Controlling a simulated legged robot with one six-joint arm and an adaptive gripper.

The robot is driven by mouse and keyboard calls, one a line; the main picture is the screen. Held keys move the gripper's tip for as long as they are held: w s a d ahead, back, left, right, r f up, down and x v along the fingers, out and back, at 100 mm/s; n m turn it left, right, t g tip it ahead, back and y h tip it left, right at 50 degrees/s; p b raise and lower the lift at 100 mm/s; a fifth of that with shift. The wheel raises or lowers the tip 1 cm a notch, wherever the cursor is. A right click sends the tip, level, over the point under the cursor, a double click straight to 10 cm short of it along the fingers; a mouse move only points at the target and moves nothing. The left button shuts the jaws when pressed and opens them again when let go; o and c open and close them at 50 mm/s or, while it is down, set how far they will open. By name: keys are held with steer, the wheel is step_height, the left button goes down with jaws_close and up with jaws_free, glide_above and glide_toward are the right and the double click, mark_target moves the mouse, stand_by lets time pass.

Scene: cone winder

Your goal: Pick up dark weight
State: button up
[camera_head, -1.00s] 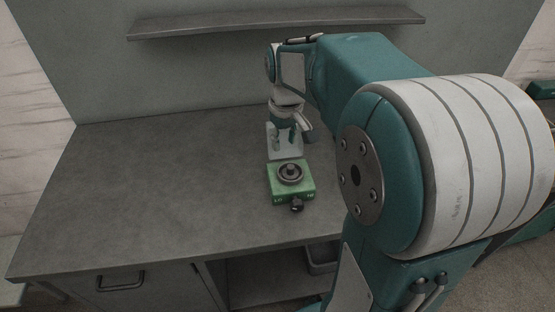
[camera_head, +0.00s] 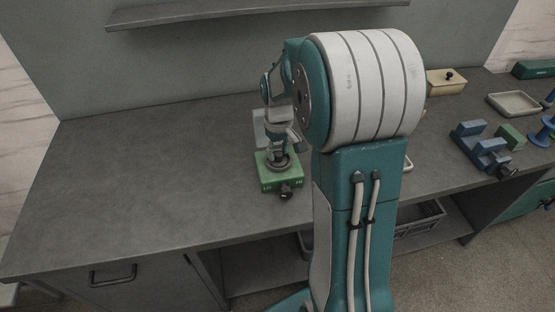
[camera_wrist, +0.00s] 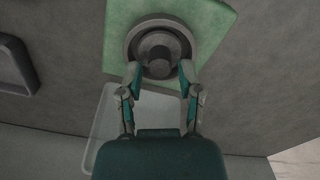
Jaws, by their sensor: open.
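The dark weight (camera_wrist: 160,45) is a round grey piece with a raised knob in its middle, sitting on a green block (camera_wrist: 211,28) in the wrist view. In the head view the weight (camera_head: 285,166) is partly hidden by my gripper, on top of the green block (camera_head: 279,180). My gripper (camera_wrist: 158,68) is open, its two fingertips spread on either side of the near part of the weight. In the head view my gripper (camera_head: 279,152) points down over the weight. Whether the fingertips touch the weight I cannot tell.
A pale, clear plate (camera_head: 262,124) lies behind the block. To the right stand a blue fixture (camera_head: 482,148), a beige box (camera_head: 446,82) and a grey tray (camera_head: 514,103). The counter (camera_head: 150,185) left of the block is clear. A shelf (camera_head: 250,12) hangs above.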

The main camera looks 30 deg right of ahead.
steer(key=shift+d+f, duration=0.25)
steer(key=shift+f, duration=0.65)
steer(key=shift+s+a+f, duration=0.1)
steer(key=shift+a, duration=0.1)
steer(key=shift+o, duration=0.5)
steer(key=shift+a, duration=0.35)
jaws_close()
steer(key=shift+d, duration=0.1)
steer(key=shift+d, duration=0.25)
